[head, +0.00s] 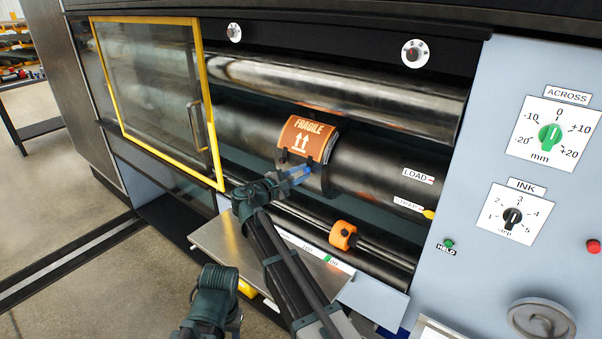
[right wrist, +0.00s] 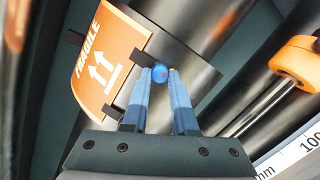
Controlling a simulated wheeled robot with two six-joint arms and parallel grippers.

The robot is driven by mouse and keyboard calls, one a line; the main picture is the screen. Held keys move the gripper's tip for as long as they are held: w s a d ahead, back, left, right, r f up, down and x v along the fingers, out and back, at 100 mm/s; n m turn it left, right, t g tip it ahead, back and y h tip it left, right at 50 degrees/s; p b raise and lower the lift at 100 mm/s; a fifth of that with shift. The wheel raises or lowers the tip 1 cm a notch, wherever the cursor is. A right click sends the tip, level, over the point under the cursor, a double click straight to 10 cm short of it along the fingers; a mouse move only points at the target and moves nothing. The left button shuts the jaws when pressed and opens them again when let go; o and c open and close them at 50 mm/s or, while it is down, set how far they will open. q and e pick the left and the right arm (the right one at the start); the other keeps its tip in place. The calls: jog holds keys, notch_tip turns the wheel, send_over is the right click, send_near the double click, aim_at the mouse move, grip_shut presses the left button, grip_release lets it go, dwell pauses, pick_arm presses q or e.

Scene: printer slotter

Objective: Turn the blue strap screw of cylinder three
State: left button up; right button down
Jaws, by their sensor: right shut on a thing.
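The blue strap screw (right wrist: 160,72) has a small red mark and sits between the fingertips of my right gripper (head: 305,171), which is shut on it. In the head view the fingers cover the screw. The screw sits by the edge of the orange FRAGILE plate (head: 306,137), which is held by dark clips on the black cylinder (head: 385,178). The plate also shows in the right wrist view (right wrist: 108,62). My left arm's end (head: 212,300) is low in the head view; its jaws are not clear.
A yellow-framed glass door (head: 150,90) with a handle stands left of the opening. An orange collar (head: 343,235) sits on a lower bar. A metal shelf (head: 225,240) juts out below. The control panel (head: 480,150) with dials is at right.

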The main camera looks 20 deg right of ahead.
jog(key=shift+m, duration=0.6)
jog(key=c, duration=0.7)
grip_release()
jog(key=shift+s, duration=0.1)
